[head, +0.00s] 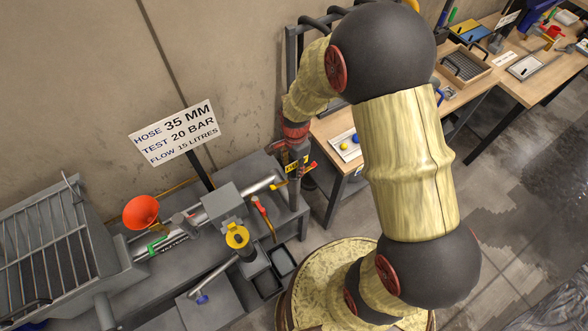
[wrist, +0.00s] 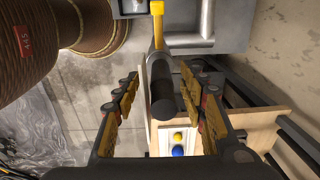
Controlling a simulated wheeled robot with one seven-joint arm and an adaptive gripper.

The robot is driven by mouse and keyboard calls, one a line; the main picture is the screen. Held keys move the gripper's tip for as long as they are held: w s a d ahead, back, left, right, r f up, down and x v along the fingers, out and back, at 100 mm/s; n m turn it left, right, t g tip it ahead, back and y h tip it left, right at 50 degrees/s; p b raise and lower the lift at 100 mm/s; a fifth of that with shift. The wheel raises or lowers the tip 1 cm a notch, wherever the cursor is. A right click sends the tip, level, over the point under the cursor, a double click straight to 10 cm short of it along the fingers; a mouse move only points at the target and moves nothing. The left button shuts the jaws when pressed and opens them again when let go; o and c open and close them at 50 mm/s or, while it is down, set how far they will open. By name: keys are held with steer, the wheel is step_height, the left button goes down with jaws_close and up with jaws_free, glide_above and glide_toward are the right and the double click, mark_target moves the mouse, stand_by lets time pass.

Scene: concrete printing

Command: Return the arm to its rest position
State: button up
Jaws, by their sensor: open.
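My arm reaches from the lower right of the head view up and over to the left, bent at its dark round joints. My gripper (head: 296,165) hangs down at the right end of the grey bench (head: 285,222), small and partly mixed with the things behind it. In the wrist view my gripper (wrist: 164,76) is open, its two fingers with worn yellow pads standing apart. A dark cylinder end (wrist: 163,98) with a grey shaft and a yellow lever shows between the fingers in the picture. I see no finger touching it.
A silver pipe (head: 215,205), orange funnel (head: 141,212) and red-and-yellow tool (head: 262,213) are on the bench. A sign (head: 177,132) stands behind it. A wooden table (head: 330,122) holds a white tray (head: 346,146) with blue and yellow balls. Concrete floor is open at right.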

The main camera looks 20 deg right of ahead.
step_height(320, 180, up, 8)
steer(key=shift+s+r, duration=0.1)
stand_by(0.4)
steer(key=shift+r+n+b, duration=0.3)
steer(key=shift+r, duration=0.15)
steer(key=s+r+n+t+b, duration=0.5)
steer(key=s+r+n+b, duration=0.5)
steer(key=s+r+n, duration=0.3)
steer(key=s+n, duration=0.2)
steer(key=s, duration=0.2)
steer(key=shift+r+b, duration=0.2)
steer(key=shift+b, duration=0.1)
steer(key=shift+c, duration=0.5)
steer(key=c, duration=0.4)
